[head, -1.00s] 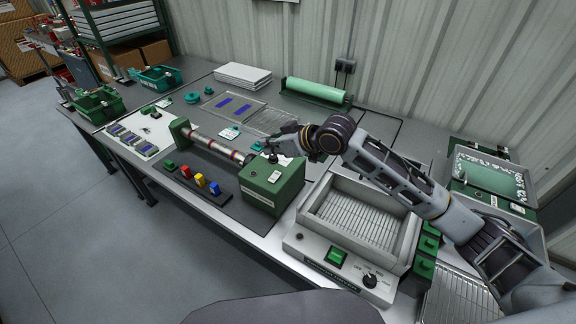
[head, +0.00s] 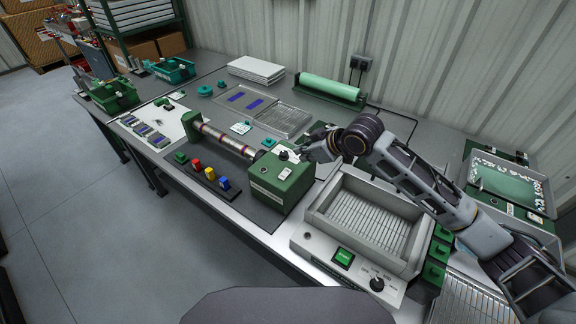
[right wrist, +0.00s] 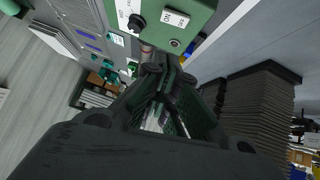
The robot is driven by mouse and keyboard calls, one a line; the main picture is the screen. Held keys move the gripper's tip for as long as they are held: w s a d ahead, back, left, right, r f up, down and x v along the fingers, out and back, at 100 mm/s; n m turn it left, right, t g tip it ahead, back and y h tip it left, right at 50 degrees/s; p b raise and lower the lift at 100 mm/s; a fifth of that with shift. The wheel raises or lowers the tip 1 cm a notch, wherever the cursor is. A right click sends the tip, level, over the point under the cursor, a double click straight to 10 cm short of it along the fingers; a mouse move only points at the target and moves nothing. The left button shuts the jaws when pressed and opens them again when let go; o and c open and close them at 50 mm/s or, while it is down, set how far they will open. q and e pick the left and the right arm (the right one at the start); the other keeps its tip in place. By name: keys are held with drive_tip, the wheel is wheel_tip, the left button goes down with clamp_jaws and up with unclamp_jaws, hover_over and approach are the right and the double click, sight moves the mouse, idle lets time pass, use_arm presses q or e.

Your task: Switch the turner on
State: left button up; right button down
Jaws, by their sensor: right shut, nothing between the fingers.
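The turner is a green box (head: 272,194) with a striped shaft (head: 226,139) running from it to a smaller green end support. A black knob (head: 283,155) and a small white rocker switch (head: 285,174) sit on the box. In the right wrist view the box (right wrist: 205,12), its black knob (right wrist: 137,22) and the white switch (right wrist: 176,18) show at the top edge. My right gripper (head: 301,155) is shut and empty, close beside the box near the knob; contact is unclear. Its closed fingers show in the right wrist view (right wrist: 166,75). My left gripper is out of view.
A grey tray unit (head: 368,215) with a green switch and dial stands right of the turner. Red, yellow and blue bottles (head: 210,174) stand in front of the shaft. A green roll (head: 332,88) and white stack (head: 249,69) lie behind.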

idle(0.5)
hover_over(288, 173)
drive_tip(key=shift+s+a+f+p, duration=0.1)
drive_tip(key=shift+a+f+p, duration=0.1)
drive_tip(key=shift+f, duration=1.6)
drive_tip(key=shift+s+a+f+p, duration=0.1)
drive_tip(key=shift+f+p, duration=0.1)
drive_tip(key=shift+f, duration=1.55)
drive_tip(key=shift+w+d+f, duration=0.1)
drive_tip(key=shift+w+f, duration=0.05)
drive_tip(key=shift+f, duration=0.85)
drive_tip(key=shift+w+d+f, duration=0.1)
drive_tip(key=shift+f, duration=0.85)
drive_tip(key=shift+f, duration=0.1)
